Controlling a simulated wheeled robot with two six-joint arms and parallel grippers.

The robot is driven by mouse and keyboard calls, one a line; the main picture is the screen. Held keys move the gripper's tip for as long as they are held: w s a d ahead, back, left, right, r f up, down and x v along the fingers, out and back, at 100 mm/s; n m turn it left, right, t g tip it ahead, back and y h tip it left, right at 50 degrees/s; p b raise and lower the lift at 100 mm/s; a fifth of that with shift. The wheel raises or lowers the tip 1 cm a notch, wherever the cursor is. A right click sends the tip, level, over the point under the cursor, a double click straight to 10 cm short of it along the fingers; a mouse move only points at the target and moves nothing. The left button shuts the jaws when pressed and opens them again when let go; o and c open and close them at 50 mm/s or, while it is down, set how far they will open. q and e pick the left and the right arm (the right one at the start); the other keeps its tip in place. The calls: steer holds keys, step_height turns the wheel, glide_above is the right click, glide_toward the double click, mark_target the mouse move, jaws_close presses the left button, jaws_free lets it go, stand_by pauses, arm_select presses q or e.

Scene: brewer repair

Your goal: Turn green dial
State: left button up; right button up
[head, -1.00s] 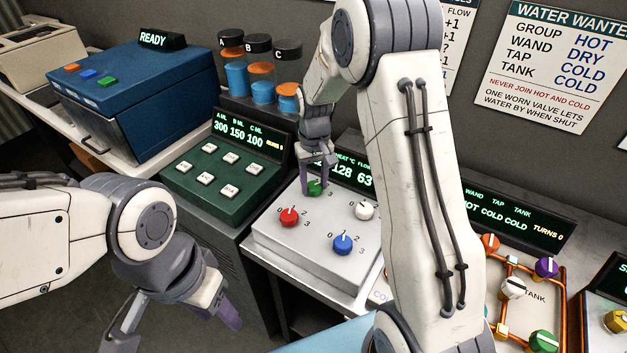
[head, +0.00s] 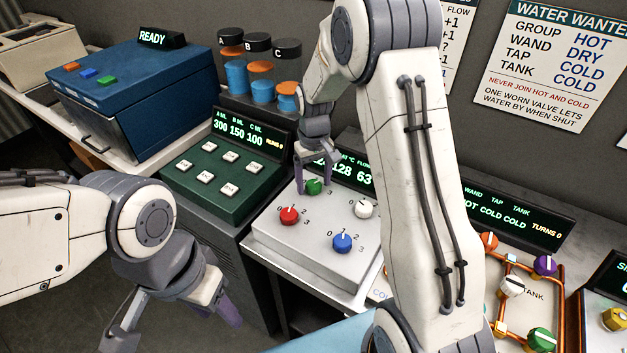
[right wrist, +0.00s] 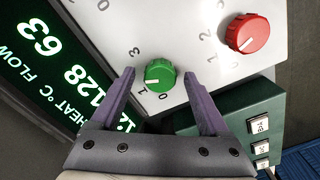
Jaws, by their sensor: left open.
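The green dial (head: 314,187) sits at the back left of the white dial panel (head: 300,250). It also shows in the right wrist view (right wrist: 159,76), where its pale mark points toward the number 1. My right gripper (head: 315,184) is open, with one purple finger on each side of the green dial. In the right wrist view the gripper (right wrist: 159,74) shows a gap between the dial and each finger. My left gripper (head: 226,312) is open and empty at the lower left, away from the panel.
A red dial (head: 289,215), a white dial (head: 364,209) and a blue dial (head: 342,243) share the panel. A display (head: 352,178) stands behind it. A green button panel (head: 215,172) is to the left. A piped valve board (head: 535,290) is at the right.

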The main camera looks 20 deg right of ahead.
mark_target(314, 184)
step_height(314, 184, up, 10)
steer(key=b, duration=0.1)
steer(key=shift+r, duration=0.25)
stand_by(0.5)
